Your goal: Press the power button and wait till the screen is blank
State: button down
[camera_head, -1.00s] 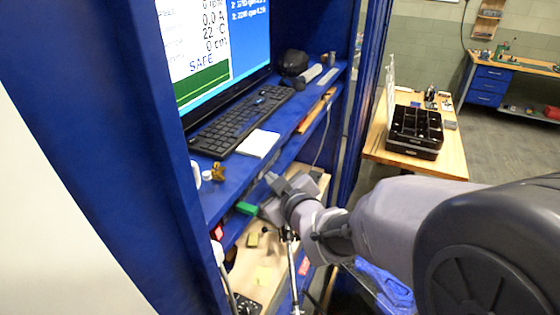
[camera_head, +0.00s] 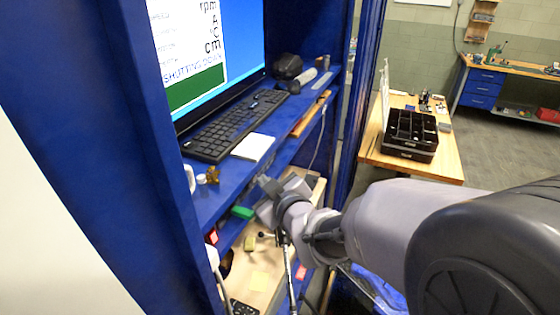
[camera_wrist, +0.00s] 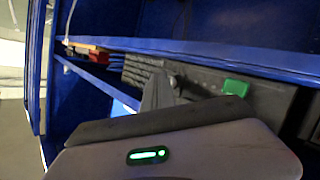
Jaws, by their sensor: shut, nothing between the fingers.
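The screen (camera_head: 205,50) stands on the blue cabinet's upper shelf. It is lit, with a blue background, a white panel, a green block and text that reads "SHUTTING DOWN". My gripper (camera_head: 264,182) is shut and empty, in front of the shelf edge and below the keyboard. It also shows in the wrist view (camera_wrist: 157,88). A green part (camera_wrist: 236,88), possibly the power button, sits on a dark surface in the wrist view, to the right of my fingertips and apart from them. A green item (camera_head: 243,212) also shows below the upper shelf in the head view.
A black keyboard (camera_head: 235,123) and a white pad (camera_head: 253,147) lie on the upper shelf (camera_head: 225,190). A dark mouse-like object (camera_head: 288,66) is behind them. A wooden table (camera_head: 380,150) with a black compartment tray (camera_head: 410,146) stands to the right. The floor beyond is clear.

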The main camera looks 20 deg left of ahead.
jog(key=shift+d, duration=0.15)
jog(key=shift+d+b, duration=0.35)
jog(key=shift+d, duration=0.3)
jog(key=d, duration=0.5)
jog(key=shift+s, duration=0.25)
